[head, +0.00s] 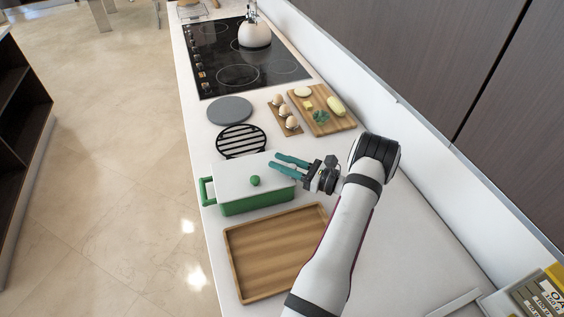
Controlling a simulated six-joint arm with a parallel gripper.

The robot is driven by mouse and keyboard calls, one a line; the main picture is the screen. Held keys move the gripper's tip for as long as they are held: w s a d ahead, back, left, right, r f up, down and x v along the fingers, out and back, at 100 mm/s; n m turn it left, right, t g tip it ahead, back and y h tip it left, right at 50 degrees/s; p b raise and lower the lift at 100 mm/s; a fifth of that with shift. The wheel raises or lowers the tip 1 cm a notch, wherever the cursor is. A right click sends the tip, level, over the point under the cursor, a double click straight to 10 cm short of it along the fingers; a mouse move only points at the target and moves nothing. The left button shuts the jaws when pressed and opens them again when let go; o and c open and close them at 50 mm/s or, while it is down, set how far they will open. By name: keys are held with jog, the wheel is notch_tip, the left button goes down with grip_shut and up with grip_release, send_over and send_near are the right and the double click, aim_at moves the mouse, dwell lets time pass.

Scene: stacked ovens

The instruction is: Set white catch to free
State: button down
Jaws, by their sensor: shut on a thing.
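A green rectangular dish (258,203) stands on the counter in the head view. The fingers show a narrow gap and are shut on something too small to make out. I cannot pick out a separate white catch; it may be hidden by the fingers or blend with the white lid.
A wooden tray (236,265) lies in front of the dish. A black trivet (240,141), a grey round plate (229,110), an egg holder (283,117) and a food board (333,123) lie behind. A kettle (254,33) stands on the hob. The right counter is mostly clear.

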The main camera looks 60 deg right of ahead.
dwell(0.4)
jog(key=shift+s+d, duration=0.9)
jog(key=shift+s, duration=0.05)
jog(key=c, duration=0.6)
grip_release()
jog(key=s, duration=1.5)
jog(key=shift+s+a, duration=0.35)
jog(key=shift+s, duration=0.05)
jog(key=shift+w, duration=0.1)
